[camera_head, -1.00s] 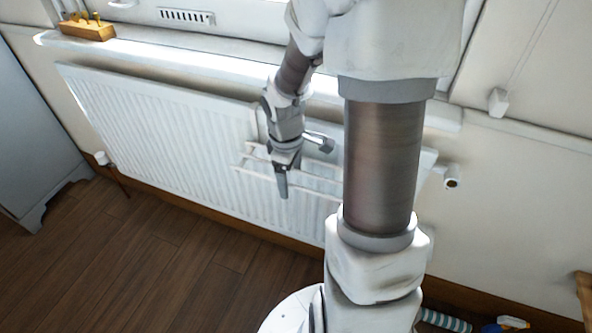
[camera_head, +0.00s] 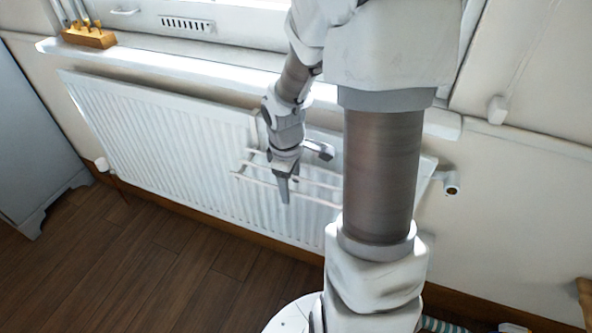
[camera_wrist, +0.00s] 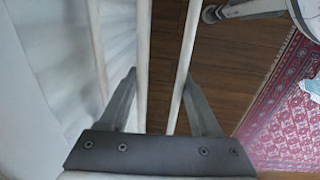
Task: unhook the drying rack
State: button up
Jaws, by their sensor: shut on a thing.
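The drying rack (camera_head: 258,180) is a frame of thin white bars in front of the white radiator (camera_head: 160,140). My gripper (camera_head: 284,190) points down at the rack's bars, left of my arm's thick column. In the wrist view, two pale rack bars (camera_wrist: 143,60) run between the fingers of my gripper (camera_wrist: 160,85), and another bar lies left of them. My gripper is shut on the rack. The rack's right part is hidden behind my arm, and I cannot see whether its hooks still rest on the radiator.
A pipe valve (camera_head: 450,185) sticks out at the radiator's right end. The wooden floor (camera_head: 130,265) in front is clear. A red patterned rug (camera_wrist: 285,100) lies right in the wrist view.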

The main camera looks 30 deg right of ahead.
jog(key=shift+r+p, duration=1)
jog(key=shift+r, duration=0.1)
jog(key=shift+r, duration=0.1)
jog(key=shift+a, duration=0.1)
jog(key=s+a, duration=0.4)
jog(key=a, duration=0.1)
jog(key=shift+s+a, duration=0.15)
dwell(0.7)
jog(key=s+a+r+p, duration=0.2)
jog(key=s+a+r, duration=0.1)
jog(key=a, duration=0.1)
jog(key=shift+s+a, duration=0.35)
jog(key=shift+a, duration=0.05)
dwell(0.5)
jog(key=shift+w, duration=0.1)
